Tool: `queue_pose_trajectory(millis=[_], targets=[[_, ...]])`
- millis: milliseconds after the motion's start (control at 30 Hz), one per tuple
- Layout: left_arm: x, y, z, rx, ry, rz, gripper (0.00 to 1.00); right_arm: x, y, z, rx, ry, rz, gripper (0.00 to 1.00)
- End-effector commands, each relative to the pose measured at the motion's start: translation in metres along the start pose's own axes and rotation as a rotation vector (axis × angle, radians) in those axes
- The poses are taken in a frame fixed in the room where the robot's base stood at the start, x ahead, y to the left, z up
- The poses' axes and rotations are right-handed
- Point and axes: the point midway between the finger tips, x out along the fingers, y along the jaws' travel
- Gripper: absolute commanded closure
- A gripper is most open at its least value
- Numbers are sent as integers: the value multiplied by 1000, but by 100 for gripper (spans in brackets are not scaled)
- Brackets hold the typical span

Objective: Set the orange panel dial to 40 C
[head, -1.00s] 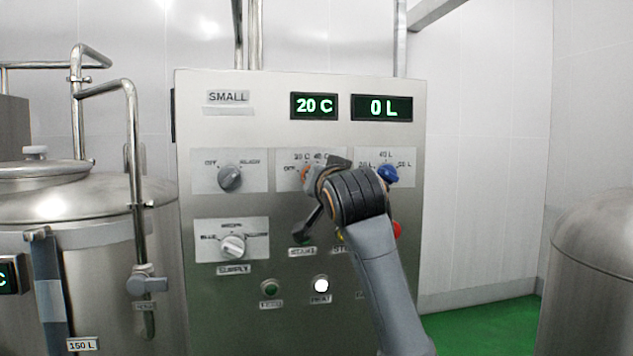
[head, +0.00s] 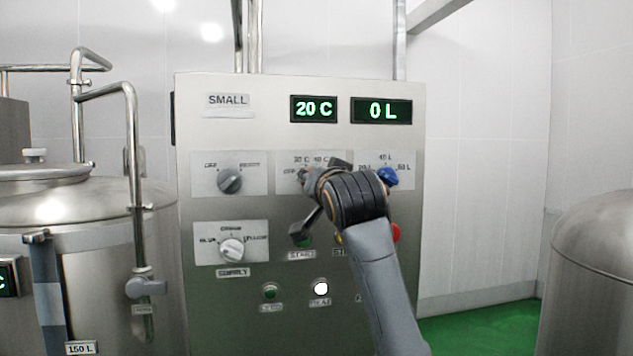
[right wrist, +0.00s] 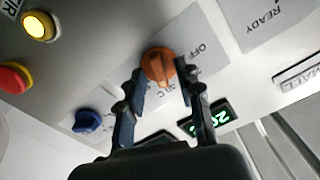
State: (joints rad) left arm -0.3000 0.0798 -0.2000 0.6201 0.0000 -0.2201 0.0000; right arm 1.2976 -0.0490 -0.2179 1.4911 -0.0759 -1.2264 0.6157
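The orange dial (right wrist: 158,66) sits on the panel between the two fingertips of my right gripper (right wrist: 161,72) in the right wrist view. The fingers stand apart on either side of it; I cannot tell whether they touch it. In the head view my right gripper (head: 318,192) covers nearly all of the dial and much of its label plate (head: 284,160). The temperature display (head: 314,109) reads 20 C. The dial's exact pointer setting is hard to read. My left gripper is not in view.
The blue dial (head: 387,176) is just right of my gripper, and the red button (head: 396,233) is below it. Grey dial (head: 230,181) and white dial (head: 232,249) are at left. The volume display (head: 382,110) reads 0 L. A steel tank (head: 85,215) stands left.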

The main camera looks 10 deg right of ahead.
Motion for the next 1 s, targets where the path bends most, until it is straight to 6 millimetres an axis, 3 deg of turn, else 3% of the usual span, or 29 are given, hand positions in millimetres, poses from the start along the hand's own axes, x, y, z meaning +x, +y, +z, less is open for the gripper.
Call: queue_pose_trajectory(millis=[267, 700, 1000], targets=[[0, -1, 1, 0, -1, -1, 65, -12, 0, 0, 0, 1, -1, 65], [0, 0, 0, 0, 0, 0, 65, -95, 0, 0, 1, 1, -2, 65], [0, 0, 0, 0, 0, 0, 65, -120, 0, 0, 0, 0, 0, 65]])
